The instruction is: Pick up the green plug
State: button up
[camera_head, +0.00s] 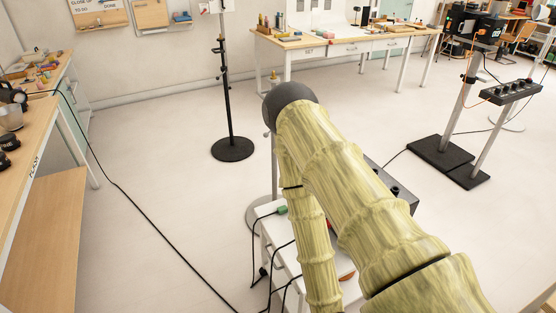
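A small green plug (282,210) lies at the left edge of a white-topped stand (270,232), with a black cable running from it. My yellow-green arm fills the middle and lower right of the view and hides much of the stand. My arm bends at a dark joint and a thinner part comes back down just right of the plug. My gripper itself cannot be seen, so its distance from the plug does not show.
Black cables hang off the stand and run along the floor. A dark box (396,190) shows partly behind my arm. A black pole stand (233,149) stands behind, a workbench (35,125) at left, a long table (345,46) at back. Open floor lies left of the stand.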

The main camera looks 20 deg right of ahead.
aim_at(283, 210)
jog(key=z, duration=1.4)
jog(key=k, duration=0.45)
jog(key=u, duration=1.05)
jog(key=i, duration=0.85)
jog(key=z, duration=0.15)
